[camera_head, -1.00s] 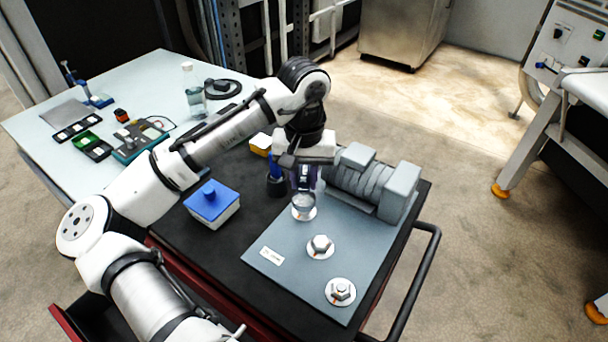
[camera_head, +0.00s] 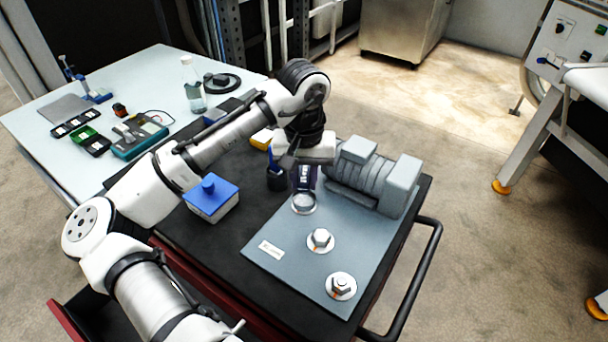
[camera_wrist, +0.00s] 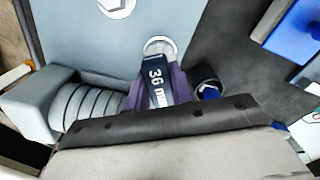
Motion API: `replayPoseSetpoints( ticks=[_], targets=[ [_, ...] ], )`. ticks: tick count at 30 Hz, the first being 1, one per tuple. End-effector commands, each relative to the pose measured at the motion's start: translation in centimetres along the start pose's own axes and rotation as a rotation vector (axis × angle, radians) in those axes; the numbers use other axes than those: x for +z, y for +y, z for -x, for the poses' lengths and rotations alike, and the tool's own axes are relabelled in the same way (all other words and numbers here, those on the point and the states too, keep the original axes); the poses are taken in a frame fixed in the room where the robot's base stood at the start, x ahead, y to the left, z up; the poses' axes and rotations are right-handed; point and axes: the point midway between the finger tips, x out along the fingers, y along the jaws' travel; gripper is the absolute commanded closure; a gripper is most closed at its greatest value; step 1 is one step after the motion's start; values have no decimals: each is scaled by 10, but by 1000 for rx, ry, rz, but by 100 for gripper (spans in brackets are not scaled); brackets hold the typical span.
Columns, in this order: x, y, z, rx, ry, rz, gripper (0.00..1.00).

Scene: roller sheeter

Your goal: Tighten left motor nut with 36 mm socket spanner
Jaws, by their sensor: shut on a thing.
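The 36 mm socket spanner (camera_wrist: 156,84) is held between the purple fingers of my gripper (camera_wrist: 154,98), its "36 mm" label facing the wrist camera. In the head view my gripper (camera_head: 304,180) points down at the plate. The middle nut (camera_head: 320,238) and the nearest nut (camera_head: 341,285) are uncovered on white washers.
A dark round holder (camera_head: 277,184) with a blue item stands just left of my gripper. A blue-lidded box (camera_head: 211,198) is farther left on the black cart. A cart handle (camera_head: 420,285) runs along the right.

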Motion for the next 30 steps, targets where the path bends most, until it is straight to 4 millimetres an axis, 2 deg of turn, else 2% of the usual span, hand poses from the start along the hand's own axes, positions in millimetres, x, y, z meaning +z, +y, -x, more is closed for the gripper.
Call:
replayPoseSetpoints(
  ticks=[10, 21, 30],
  targets=[
    [0, 0, 0, 0, 1, -5, 100],
    [0, 0, 0, 0, 1, -305, 100],
    [0, 0, 0, 0, 2, -326, 100]
  ],
)
